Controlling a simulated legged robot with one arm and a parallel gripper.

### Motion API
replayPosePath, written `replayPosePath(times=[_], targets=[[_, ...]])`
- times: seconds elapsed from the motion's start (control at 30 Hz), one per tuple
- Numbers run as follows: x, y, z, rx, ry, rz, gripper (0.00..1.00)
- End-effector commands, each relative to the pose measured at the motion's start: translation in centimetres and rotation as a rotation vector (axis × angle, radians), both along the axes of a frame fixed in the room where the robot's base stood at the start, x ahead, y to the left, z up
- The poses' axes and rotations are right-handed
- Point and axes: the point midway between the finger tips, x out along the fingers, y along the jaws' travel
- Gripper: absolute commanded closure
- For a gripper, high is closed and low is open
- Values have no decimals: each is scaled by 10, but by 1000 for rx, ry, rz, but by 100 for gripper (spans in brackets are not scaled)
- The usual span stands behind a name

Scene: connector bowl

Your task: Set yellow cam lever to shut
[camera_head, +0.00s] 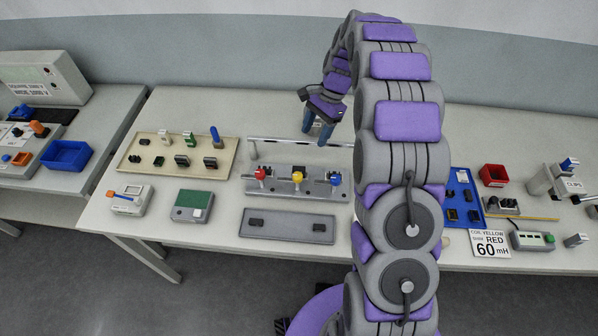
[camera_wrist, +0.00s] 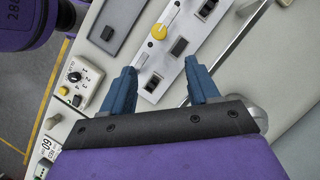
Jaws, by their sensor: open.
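The yellow cam lever (camera_head: 297,177) is the middle one on a grey connector base (camera_head: 280,190), between a red lever (camera_head: 263,173) and a blue lever (camera_head: 335,178). In the wrist view, the yellow lever (camera_wrist: 158,32) shows as a round knob with a short handle, beyond the fingertips. I cannot tell its exact setting. My gripper (camera_head: 317,129) is open and empty, with blue fingers, above and behind the base. In the wrist view, my gripper (camera_wrist: 161,68) has its fingers apart over the base, with a black connector (camera_wrist: 152,83) between them.
A long metal rail (camera_head: 300,143) runs behind the base. A grey tray (camera_head: 288,235) with black parts lies in front. A beige tray (camera_head: 137,171) of connectors is at left. A blue tray (camera_head: 476,220) and red bin (camera_head: 493,175) are at right.

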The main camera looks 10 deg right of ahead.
Motion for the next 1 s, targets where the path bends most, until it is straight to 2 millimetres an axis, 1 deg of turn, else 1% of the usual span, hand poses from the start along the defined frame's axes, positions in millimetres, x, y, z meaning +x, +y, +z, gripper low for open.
replayPosePath(times=[0.2, 0.6, 0.8, 1.0], targets=[[-9, 14, -40, 0, 7, 1, 40], [-23, 42, -112, 1, 7, 4, 40], [-27, 50, -136, -1, 3, 2, 40], [-29, 54, -146, 0, 4, 2, 40]])
